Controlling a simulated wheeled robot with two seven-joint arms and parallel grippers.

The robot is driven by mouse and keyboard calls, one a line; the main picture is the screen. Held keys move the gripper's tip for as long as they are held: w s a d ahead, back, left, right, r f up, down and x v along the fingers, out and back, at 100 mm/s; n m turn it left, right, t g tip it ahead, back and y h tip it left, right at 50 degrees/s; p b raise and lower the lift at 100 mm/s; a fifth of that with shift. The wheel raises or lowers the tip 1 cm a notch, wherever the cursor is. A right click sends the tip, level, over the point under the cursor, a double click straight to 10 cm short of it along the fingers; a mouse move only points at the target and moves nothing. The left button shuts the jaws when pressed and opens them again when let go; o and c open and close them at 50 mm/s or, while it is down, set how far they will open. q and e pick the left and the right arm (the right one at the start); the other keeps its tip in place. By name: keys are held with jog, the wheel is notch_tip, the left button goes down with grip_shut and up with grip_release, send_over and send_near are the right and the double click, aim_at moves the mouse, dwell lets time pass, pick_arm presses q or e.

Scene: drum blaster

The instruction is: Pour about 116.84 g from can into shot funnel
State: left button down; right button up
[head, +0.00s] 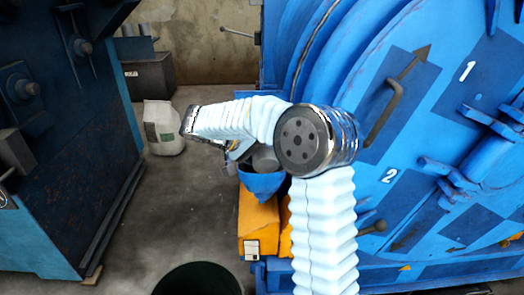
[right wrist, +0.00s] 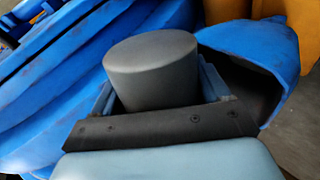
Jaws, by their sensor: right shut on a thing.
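A grey can (right wrist: 150,70) is held between the fingers of my right gripper (right wrist: 160,95) in the right wrist view. Its smooth closed end faces the camera. In the head view the can (head: 265,159) shows partly behind my right arm, just above the blue shot funnel (head: 262,185). The funnel (right wrist: 262,45) also shows right beside the can in the right wrist view, with its dark inner side partly visible. The can's mouth is hidden, and I cannot tell whether anything flows from it. My left gripper is not in view.
The large blue drum machine (head: 420,130) fills the right. An orange block (head: 258,225) stands below the funnel. A dark green bin (head: 200,280) is at the bottom edge. A white sack (head: 162,128) lies on the floor, and dark blue machinery (head: 60,150) stands left.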

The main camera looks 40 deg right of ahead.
jog(key=shift+w+d+r+n+g+y, duration=0.2)
jog(key=shift+w+d+n+g+y, duration=0.15)
jog(key=shift+w, duration=0.25)
jog(key=shift+w+d+f+n+g+y, duration=0.1)
jog(key=shift+f+n+g+y, duration=0.2)
jog(key=shift+n+g, duration=0.15)
jog(key=shift+d+r+g, duration=0.1)
jog(key=shift+r+g, duration=0.2)
jog(key=shift+w+r+n+y, duration=0.15)
jog(key=shift+n+y, duration=0.2)
jog(key=shift+n, duration=0.05)
jog(key=shift+w+d+f+n+g, duration=0.2)
jog(key=shift+f+n+g, duration=0.1)
jog(key=shift+g, duration=0.2)
dwell(1.8)
